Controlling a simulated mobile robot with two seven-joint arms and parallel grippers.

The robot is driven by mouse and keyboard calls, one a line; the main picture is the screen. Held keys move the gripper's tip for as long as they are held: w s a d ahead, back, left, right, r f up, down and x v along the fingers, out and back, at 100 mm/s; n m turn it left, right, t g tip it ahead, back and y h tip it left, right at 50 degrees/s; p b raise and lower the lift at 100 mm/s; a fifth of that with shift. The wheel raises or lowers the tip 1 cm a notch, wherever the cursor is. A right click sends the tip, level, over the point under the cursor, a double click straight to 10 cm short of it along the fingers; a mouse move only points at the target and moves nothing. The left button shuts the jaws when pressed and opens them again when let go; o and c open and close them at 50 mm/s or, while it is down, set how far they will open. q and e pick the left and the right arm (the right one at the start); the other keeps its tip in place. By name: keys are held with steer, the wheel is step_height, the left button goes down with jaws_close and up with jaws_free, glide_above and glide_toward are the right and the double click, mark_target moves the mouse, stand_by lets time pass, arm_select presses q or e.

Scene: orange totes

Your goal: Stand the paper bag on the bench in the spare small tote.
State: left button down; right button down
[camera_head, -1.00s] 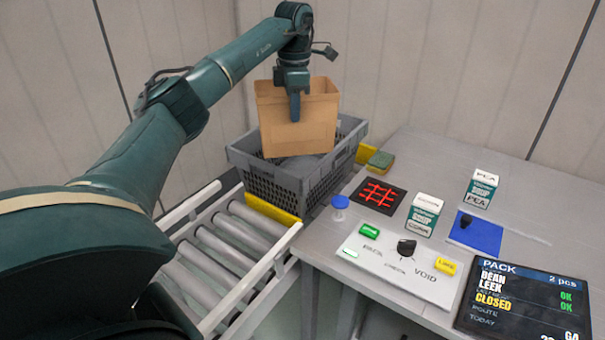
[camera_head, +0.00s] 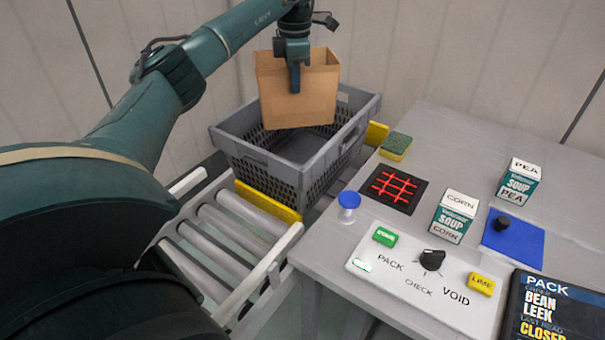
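The brown paper bag (camera_head: 298,100) is upright with its open mouth up, in or over the back part of the grey tote (camera_head: 270,176). The tote has perforated walls and stands at the far end of the roller conveyor. Bare tote floor shows below and in front of the bag; I cannot tell whether the bag's base touches it. My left gripper (camera_head: 294,82) points down at the bag's near wall, one dark finger outside it and the other hidden behind it. It looks shut on that wall. My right gripper is not in view.
Yellow stops (camera_head: 268,202) edge the conveyor rollers (camera_head: 232,235). The bench (camera_head: 445,125) at right carries a sponge (camera_head: 396,146), a red-grid pad (camera_head: 393,189), a blue button (camera_head: 348,202), soup boxes (camera_head: 455,217), a switch panel (camera_head: 420,285) and a screen (camera_head: 548,310).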

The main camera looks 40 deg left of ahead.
mark_target(295, 99)
arm_select(q)
step_height(295, 99, down, 7)
steer(key=b, duration=0.3)
steer(key=shift+f, duration=0.15)
step_height(295, 99, down, 10)
steer(key=shift+b, duration=0.3)
steer(key=shift+f, duration=0.5)
steer(key=c, duration=1.7)
jaws_free()
